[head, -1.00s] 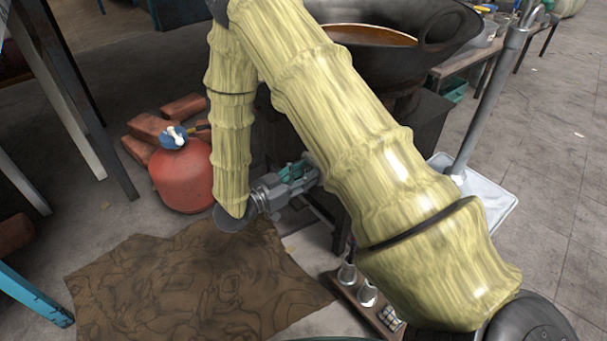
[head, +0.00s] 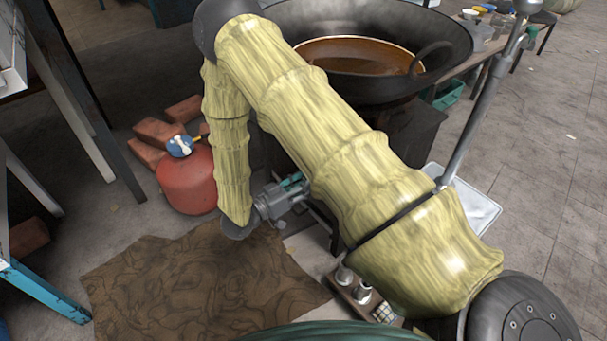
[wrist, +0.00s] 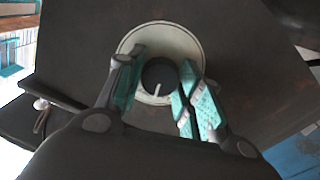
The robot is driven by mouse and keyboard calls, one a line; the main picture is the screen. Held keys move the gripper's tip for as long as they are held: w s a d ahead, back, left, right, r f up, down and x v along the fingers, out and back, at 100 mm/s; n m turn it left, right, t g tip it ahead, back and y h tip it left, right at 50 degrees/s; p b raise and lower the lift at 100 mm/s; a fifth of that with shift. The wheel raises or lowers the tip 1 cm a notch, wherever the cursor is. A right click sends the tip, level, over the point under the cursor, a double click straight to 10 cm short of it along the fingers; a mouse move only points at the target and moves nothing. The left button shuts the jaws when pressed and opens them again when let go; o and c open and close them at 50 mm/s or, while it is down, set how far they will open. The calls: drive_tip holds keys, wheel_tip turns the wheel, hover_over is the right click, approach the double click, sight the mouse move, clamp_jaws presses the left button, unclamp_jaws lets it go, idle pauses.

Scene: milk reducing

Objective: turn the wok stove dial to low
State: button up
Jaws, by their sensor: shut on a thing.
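The stove dial (wrist: 160,73) is a dark round knob with a white pointer line, set on a pale round plate (wrist: 143,38) on the dark stove side. In the wrist view the pointer points down, leaning slightly left. My gripper (wrist: 162,82) has its teal-padded fingers on both sides of the dial and is shut on it. In the head view my gripper (head: 292,188) is at the side of the dark stove (head: 425,133). My arm hides the dial and much of the stove there. The large black wok (head: 450,50) sits on top, with brown liquid inside.
A red gas canister (head: 187,180) and several bricks (head: 160,130) stand left of the gripper. A brown cloth (head: 200,285) lies on the floor in front. A small rack (head: 350,290) holds containers below my arm. A metal pole (head: 480,100) rises at right.

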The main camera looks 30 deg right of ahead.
drive_tip(key=n+p, duration=0.3)
drive_tip(key=p, duration=0.3)
drive_tip(key=shift+r+n, duration=0.1)
drive_tip(key=shift+n, duration=0.3)
drive_tip(key=shift+n+p, duration=0.4)
drive_tip(key=shift+p, duration=0.05)
drive_tip(key=o, duration=1)
drive_tip(key=shift+o, duration=0.2)
drive_tip(key=shift+a, duration=0.15)
drive_tip(key=s+a, duration=0.1)
drive_tip(key=a, duration=1)
drive_tip(key=shift+a, duration=0.35)
